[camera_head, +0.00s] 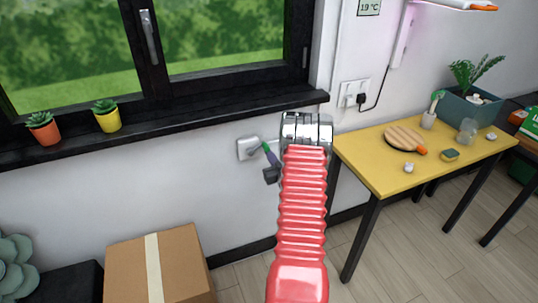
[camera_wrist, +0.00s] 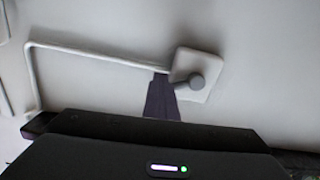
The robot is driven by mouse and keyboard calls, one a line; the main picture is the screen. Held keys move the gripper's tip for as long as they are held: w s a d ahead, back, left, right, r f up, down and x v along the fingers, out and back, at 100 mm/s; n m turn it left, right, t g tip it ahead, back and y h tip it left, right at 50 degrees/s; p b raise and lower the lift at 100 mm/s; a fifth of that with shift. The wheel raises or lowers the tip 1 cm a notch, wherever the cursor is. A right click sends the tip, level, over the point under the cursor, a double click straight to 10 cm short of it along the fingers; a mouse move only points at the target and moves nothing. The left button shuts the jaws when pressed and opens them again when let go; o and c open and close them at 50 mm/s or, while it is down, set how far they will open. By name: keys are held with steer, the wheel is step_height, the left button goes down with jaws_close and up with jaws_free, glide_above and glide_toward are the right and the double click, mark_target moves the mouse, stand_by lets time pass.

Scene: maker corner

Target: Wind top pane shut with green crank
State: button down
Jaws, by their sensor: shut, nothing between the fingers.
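The crank's pale square wall plate (camera_head: 248,148) is on the wall below the window sill, left of my red arm. The top pane is out of view.
The black sill (camera_head: 200,118) above holds two potted succulents. A cardboard box (camera_head: 180,275) stands on the floor below left. A yellow table (camera_head: 380,175) with a round board (camera_head: 403,138) is on the right. A pale bent rod (camera_wrist: 95,53) shows in the wrist view.

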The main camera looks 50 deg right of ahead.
stand_by(0.7)
steer(key=c, duration=1.6)
jaws_free()
steer(key=shift+o, duration=0.2)
steer(key=v, duration=1.4)
steer(key=shift+d+f, duration=0.1)
steer(key=shift+c, duration=0.5)
